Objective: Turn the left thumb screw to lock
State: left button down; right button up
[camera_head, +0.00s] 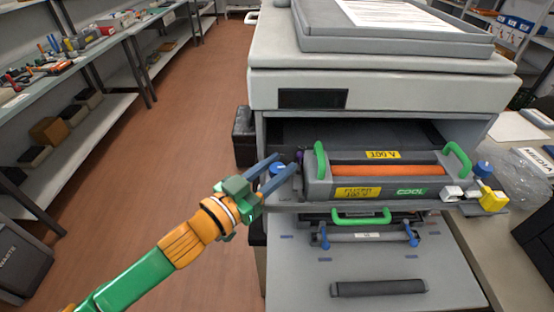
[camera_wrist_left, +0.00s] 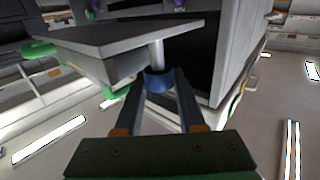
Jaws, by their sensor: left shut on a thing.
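The printer's fuser unit (camera_head: 345,182), grey with an orange roller and green handles, sits on the pulled-out tray in the head view. My left gripper (camera_head: 279,171) is at the unit's left end. In the left wrist view, my left gripper (camera_wrist_left: 158,92) is shut on the left thumb screw (camera_wrist_left: 157,80), a blue knob on a grey post, with one finger on each side. In the head view that screw is mostly hidden by the fingers. Another blue thumb screw (camera_head: 483,169) stands at the unit's right end. My right gripper is not in view.
The open front door (camera_head: 300,275) of the printer (camera_head: 290,60) lies below the unit. A black box (camera_head: 244,135) stands left of the printer. Shelves with tools (camera_head: 60,65) line the left wall. A side table on the right holds a clear bag (camera_head: 510,170). The floor between is clear.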

pick_arm(q)
jog(key=m+g+h, duration=0.1)
jog(key=m+g+h+p, duration=0.1)
jog(key=g+h, duration=0.1)
jog(key=shift+w+a+r+m, duration=0.15)
jog(key=shift+w+m, duration=0.05)
jog(key=shift+m, duration=0.2)
jog(key=m+g+h, duration=0.1)
jog(key=g, duration=0.1)
jog(key=shift+m+g, duration=0.4)
jog(key=shift+f+m+g+h, duration=0.25)
jog(key=shift+m+g+h, duration=0.2)
jog(key=shift+g, duration=0.25)
jog(key=shift+s+f+m+g+h+b, duration=0.1)
jog(key=shift+m+g+h+b, duration=0.15)
jog(key=shift+m+g, duration=0.2)
jog(key=shift+f+m+g+h+b, duration=0.1)
jog(key=shift+m+g+b, duration=0.25)
jog(key=shift+g, duration=0.2)
jog(key=shift+m+g+b, duration=0.55)
jog(key=shift+g+b, duration=0.3)
jog(key=shift+g, duration=0.25)
jog(key=shift+s+r+m+g+h+b, duration=0.15)
jog(key=shift+m+g+h+b, duration=0.15)
jog(key=shift+m+g+b, duration=0.6)
jog(key=shift+g, duration=0.4)
